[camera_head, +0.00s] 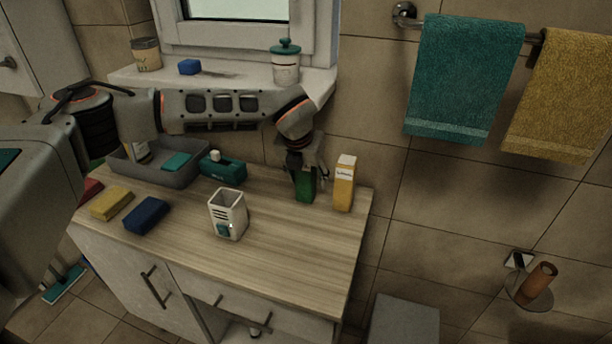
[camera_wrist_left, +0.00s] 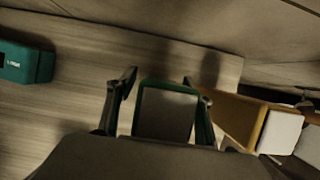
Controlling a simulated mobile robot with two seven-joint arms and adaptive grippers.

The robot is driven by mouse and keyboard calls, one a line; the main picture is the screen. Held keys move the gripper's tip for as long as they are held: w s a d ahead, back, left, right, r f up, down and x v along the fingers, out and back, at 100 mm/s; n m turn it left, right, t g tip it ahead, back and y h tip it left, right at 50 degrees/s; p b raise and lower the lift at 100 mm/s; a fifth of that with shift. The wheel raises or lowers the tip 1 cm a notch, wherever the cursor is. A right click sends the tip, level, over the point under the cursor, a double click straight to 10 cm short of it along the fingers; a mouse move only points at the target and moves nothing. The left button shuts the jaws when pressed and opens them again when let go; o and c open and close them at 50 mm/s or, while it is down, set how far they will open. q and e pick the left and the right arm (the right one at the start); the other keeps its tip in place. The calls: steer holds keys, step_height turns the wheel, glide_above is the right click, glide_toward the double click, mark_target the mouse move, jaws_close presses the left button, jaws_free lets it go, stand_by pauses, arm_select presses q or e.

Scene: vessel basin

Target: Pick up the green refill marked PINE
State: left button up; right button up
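A green box-shaped refill (camera_head: 305,188) stands upright on the wooden counter towards its back right; I cannot read a marking on it. In the wrist view its grey top with a green rim (camera_wrist_left: 166,113) lies between the fingers. My left gripper (camera_head: 307,168) reaches down over it from above. Its fingers (camera_wrist_left: 160,76) are open, one on each side of the refill, with a small gap at the left finger; the right finger is very close to it. The lower finger parts are partly hidden. My right gripper is in neither view.
A yellow-orange carton (camera_head: 344,185) stands close right of the gripper. A dark green container (camera_head: 222,167) and a grey tray (camera_head: 190,179) are further left. A white holder (camera_head: 228,215) stands in front, with sponges (camera_head: 147,215) at left. The counter's front right is clear.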

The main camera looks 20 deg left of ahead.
arm_select(q)
steer(key=c, duration=1.2)
